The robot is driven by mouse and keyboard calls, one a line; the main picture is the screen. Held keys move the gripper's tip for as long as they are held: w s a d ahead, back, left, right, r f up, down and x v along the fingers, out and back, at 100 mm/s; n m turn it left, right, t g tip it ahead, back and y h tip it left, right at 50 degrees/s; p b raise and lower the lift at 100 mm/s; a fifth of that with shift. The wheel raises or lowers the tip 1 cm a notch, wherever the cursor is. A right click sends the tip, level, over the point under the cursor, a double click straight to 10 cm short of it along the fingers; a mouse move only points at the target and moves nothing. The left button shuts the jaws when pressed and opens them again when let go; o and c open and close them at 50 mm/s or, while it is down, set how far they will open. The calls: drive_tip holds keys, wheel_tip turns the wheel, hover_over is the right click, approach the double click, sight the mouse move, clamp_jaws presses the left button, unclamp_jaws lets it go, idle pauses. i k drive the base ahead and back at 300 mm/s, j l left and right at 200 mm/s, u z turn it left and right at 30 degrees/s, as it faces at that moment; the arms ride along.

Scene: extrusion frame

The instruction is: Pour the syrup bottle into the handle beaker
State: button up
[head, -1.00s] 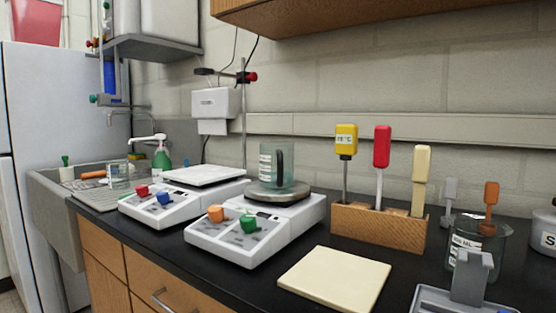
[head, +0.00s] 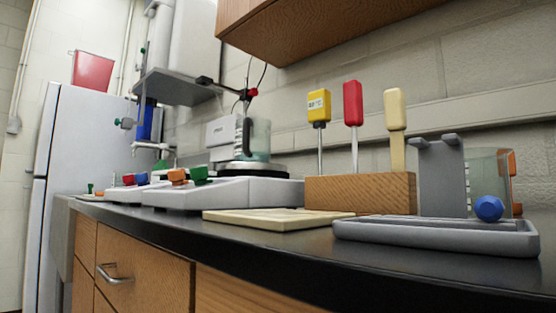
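The handle beaker (head: 261,139) is a clear glass beaker with a dark handle on its left side. It stands upright on the round dark plate of a white hot plate unit (head: 240,192) on the counter. I cannot make out its contents. I cannot identify a syrup bottle in this view. My gripper does not show in the view.
A pale square board (head: 275,218) lies near the counter's front edge. Right of it are a wooden block (head: 360,192) holding upright tools and a grey tray (head: 440,233) with a blue knob (head: 489,208). A glass beaker (head: 484,165) stands behind. A wooden cabinet (head: 320,22) hangs above.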

sight(253, 134)
drive_tip(key=i+j+z, duration=0.15)
drive_tip(key=j+z, duration=1)
drive_tip(key=j, duration=2.55)
